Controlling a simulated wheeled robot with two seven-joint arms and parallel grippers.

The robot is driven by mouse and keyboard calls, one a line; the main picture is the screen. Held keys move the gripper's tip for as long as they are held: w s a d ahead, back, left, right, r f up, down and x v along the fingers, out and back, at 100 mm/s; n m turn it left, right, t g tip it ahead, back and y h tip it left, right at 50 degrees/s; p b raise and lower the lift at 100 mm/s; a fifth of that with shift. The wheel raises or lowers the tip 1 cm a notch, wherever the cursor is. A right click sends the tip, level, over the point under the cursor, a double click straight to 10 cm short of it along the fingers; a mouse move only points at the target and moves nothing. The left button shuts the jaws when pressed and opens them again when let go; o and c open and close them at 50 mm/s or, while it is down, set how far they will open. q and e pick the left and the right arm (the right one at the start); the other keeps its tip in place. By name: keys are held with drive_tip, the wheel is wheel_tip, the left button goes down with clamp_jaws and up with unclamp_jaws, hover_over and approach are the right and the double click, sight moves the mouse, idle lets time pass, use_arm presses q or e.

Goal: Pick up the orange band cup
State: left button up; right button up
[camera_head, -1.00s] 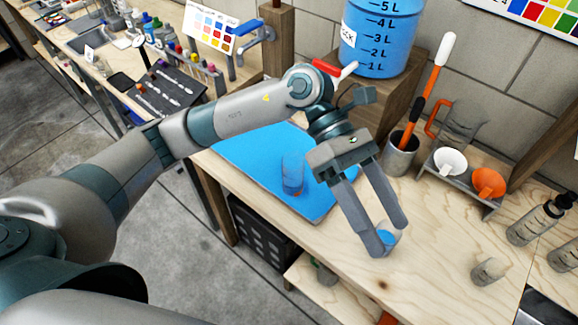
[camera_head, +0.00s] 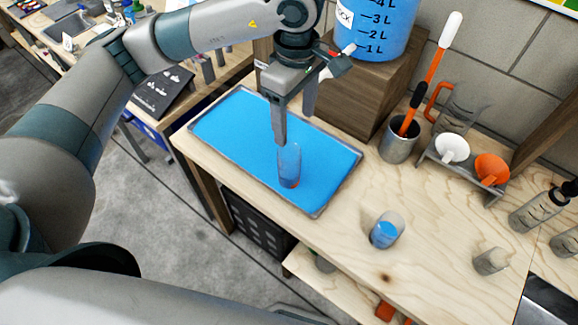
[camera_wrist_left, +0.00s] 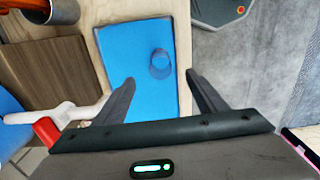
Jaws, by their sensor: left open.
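The orange band cup (camera_head: 289,168) is a clear cup with a trace of orange low on it. It stands on the blue mat of a shallow tray (camera_head: 330,165). My left gripper (camera_head: 294,129) is open and points down just above and behind the cup, with one fingertip overlapping the cup's rim in the head view. In the left wrist view the cup (camera_wrist_left: 160,64) shows as a round outline between and slightly beyond the open fingertips (camera_wrist_left: 160,78). Nothing is between the fingers. I cannot tell the exact height gap. My right gripper is not in view.
A clear cup with blue liquid (camera_head: 387,230) stands right of the tray, and a small clear beaker (camera_head: 490,261) farther right. A wooden block (camera_head: 365,100) with a blue jug (camera_head: 375,30) stands behind the tray. A metal pot (camera_head: 398,146) and a funnel rack (camera_head: 462,172) are at the back right.

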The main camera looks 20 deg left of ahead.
sight(289, 163)
use_arm(q)
wheel_tip(289, 163, down, 11)
drive_tip(key=p, duration=0.4)
drive_tip(key=shift+p, duration=0.3)
drive_tip(key=shift+f, duration=0.55)
drive_tip(key=shift+a+f+p, duration=0.2)
drive_tip(key=shift+f+p, duration=0.05)
drive_tip(key=shift+p, duration=0.2)
drive_tip(key=f+p, duration=0.1)
drive_tip(key=a+f+p, duration=0.1)
drive_tip(key=f, duration=0.1)
drive_tip(key=shift+w+f, duration=0.2)
drive_tip(key=shift+f, duration=0.05)
drive_tip(key=shift+f+p, duration=0.3)
drive_tip(key=shift+f, duration=0.25)
drive_tip(key=shift+w, duration=0.1)
drive_tip(key=c, duration=1.1)
